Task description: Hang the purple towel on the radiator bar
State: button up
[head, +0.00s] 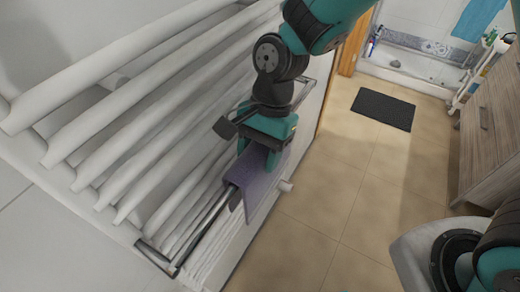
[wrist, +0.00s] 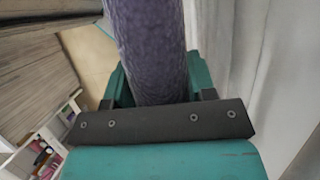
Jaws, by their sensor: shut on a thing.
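The purple towel (head: 262,178) hangs below my gripper (head: 262,150) in the head view. My gripper points down and is shut on its upper part. The towel lies across the line of the dark metal radiator bar (head: 205,220) and hides part of it; a narrow flap shows on the bar's near side. I cannot tell whether the towel's weight rests on the bar. In the wrist view the towel (wrist: 147,50) rises as a folded strip between the green fingers of my gripper (wrist: 155,88).
The white radiator (head: 130,120) with several thick tubes fills the left, close to my gripper. The tiled floor (head: 340,200) is open on the right. A dark mat (head: 384,109) lies farther back, and a wooden cabinet (head: 492,130) stands at the right edge.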

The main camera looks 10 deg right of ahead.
jog(key=o, duration=1.3)
jog(key=shift+o, duration=0.2)
jog(key=shift+r, duration=0.1)
jog(key=v, duration=1.7)
jog(key=s+d+f+n+t+b, duration=0.1)
jog(key=s+d+f+n+b, duration=0.2)
jog(key=s+n, duration=0.4)
jog(key=s+d+f+n+t+y+b, duration=0.1)
jog(key=s+d+f+n+t+b, duration=0.1)
jog(key=s+n, duration=0.5)
notch_tip(320, 180, down, 2)
jog(key=shift+s+d+f+n+b, duration=0.1)
jog(key=shift+s+d+n+b, duration=0.15)
jog(key=shift+d+b, duration=0.5)
